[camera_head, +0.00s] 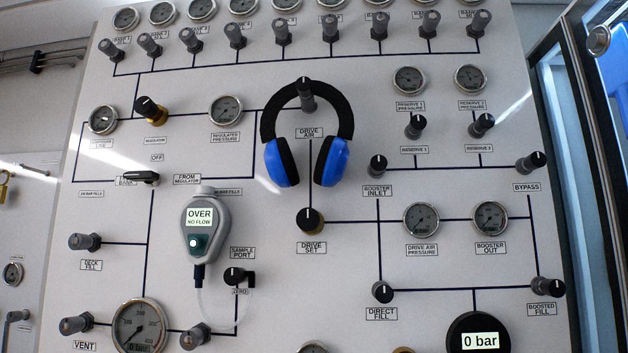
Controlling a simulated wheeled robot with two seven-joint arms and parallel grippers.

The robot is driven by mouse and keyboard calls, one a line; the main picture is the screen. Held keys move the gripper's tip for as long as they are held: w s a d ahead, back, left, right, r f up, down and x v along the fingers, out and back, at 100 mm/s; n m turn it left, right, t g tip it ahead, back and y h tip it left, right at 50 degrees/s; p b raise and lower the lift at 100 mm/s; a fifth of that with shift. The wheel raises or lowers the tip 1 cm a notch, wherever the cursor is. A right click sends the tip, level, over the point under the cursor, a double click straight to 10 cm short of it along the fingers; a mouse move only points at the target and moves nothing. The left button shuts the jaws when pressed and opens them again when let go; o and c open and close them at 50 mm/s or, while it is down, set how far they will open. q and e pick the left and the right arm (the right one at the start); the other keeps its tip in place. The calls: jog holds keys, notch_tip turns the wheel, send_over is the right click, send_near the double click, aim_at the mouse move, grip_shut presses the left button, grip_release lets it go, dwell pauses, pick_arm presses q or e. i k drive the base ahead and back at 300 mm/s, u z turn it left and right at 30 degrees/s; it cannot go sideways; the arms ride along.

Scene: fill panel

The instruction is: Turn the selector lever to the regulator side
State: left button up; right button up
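The selector lever (141,177) is a small black handle on the left part of the light panel (330,255). It lies roughly level, with its left end at the BANK label (125,182). The OFF label (157,157) is above it. The FROM REGULATOR label (187,179) is to its right, apart from the handle. Neither of my grippers shows in the head view.
Blue headphones (336,160) hang on the DRIVE AIR knob. A grey handheld analyser (204,228) reading OVER NO FLOW sits right of and below the lever. The regulator knob (150,107) is above. Several gauges and knobs project from the panel.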

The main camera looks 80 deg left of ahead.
aim_at(147, 177)
jog(key=z, duration=0.3)
jog(key=k, duration=1.75)
jog(key=u, duration=0.7)
